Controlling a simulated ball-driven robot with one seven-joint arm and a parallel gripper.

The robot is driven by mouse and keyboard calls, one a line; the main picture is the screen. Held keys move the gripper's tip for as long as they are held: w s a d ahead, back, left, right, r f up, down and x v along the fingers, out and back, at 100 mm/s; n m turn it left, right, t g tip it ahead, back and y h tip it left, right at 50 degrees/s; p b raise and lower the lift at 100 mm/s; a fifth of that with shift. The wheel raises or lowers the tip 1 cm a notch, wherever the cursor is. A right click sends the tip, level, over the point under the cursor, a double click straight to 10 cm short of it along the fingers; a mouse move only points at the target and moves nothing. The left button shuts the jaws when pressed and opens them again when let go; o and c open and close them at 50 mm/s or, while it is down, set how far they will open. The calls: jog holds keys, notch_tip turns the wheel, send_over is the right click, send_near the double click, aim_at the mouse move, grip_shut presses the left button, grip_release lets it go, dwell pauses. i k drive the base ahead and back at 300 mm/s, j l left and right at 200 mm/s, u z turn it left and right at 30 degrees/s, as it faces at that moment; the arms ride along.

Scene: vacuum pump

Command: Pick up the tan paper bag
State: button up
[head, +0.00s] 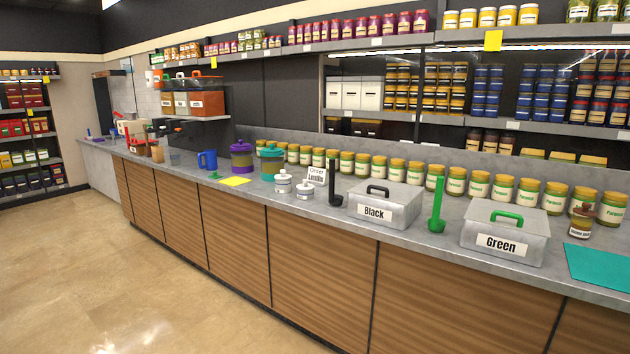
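I cannot make out a tan paper bag anywhere in the head view. The far left end of the counter (420,238) is small and crowded, so a bag there is hard to tell. My gripper is not in view.
The counter holds a metal box labelled Black (378,211), one labelled Green (503,244), a green ladle (437,212), a black ladle (335,186), a purple canister (241,160) and a blue mug (208,160). Stocked shelves (30,140) stand at left. The floor (130,270) is clear.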

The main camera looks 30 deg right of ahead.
aim_at(156, 151)
jog(key=i+j+u, duration=0.1)
jog(key=i+u, duration=0.35)
jog(key=i, duration=3.25)
jog(key=i+j+z, duration=0.1)
jog(key=i+z, duration=0.2)
jog(key=i, duration=0.25)
jog(key=i+j+z, duration=0.25)
jog(key=i, duration=0.25)
jog(key=i+j+z, duration=0.3)
jog(key=i, duration=0.2)
jog(key=i+j+z, duration=0.3)
jog(key=i, duration=0.2)
